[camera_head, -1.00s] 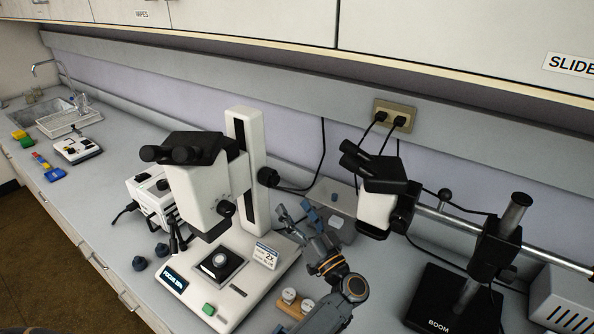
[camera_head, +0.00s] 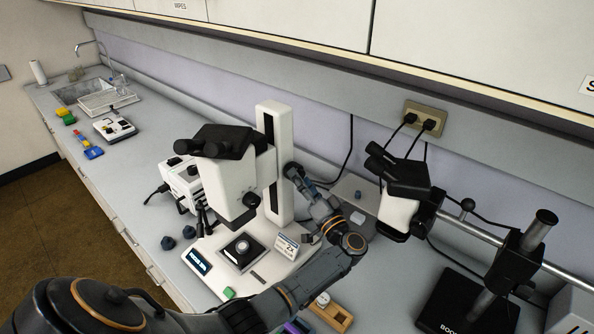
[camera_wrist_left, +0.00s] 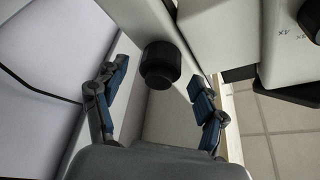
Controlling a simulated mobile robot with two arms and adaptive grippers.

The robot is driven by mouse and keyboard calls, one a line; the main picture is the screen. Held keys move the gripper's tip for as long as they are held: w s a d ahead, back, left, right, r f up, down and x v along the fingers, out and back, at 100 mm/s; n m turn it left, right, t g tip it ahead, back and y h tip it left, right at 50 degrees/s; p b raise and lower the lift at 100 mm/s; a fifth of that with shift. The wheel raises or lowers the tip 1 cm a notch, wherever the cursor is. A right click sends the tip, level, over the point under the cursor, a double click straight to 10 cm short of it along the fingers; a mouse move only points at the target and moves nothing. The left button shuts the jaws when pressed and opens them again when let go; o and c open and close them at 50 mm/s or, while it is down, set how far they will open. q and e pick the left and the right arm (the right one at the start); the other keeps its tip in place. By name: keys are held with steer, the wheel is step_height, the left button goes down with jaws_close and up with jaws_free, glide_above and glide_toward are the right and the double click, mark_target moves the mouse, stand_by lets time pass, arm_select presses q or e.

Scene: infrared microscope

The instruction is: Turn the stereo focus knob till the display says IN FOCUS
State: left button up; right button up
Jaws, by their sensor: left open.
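The white stereo microscope (camera_head: 238,170) stands on the bench with its tall column (camera_head: 273,155). Its black focus knob (camera_head: 291,169) sticks out on the column's right side. In the left wrist view the knob (camera_wrist_left: 160,62) lies between and ahead of my two blue fingertips, with gaps on both sides. My left gripper (camera_head: 301,180) is open at the knob; its fingers (camera_wrist_left: 158,88) do not appear to touch it. The base's small dark display (camera_head: 197,261) shows a FOCUS reading with a percentage, too small to read surely. My right gripper is not in view.
A boom microscope (camera_head: 402,195) stands to the right on its black base (camera_head: 468,305). A 2X card (camera_head: 287,246) stands on the microscope base, near my arm. A wooden block (camera_head: 332,314) and green button (camera_head: 229,292) are near the front. A cable hangs behind the knob.

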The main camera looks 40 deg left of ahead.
arm_select(q)
steer(key=shift+x, duration=1.45)
steer(key=shift+c, duration=0.4)
steer(key=c, duration=1.1)
steer(key=shift+o, duration=0.2)
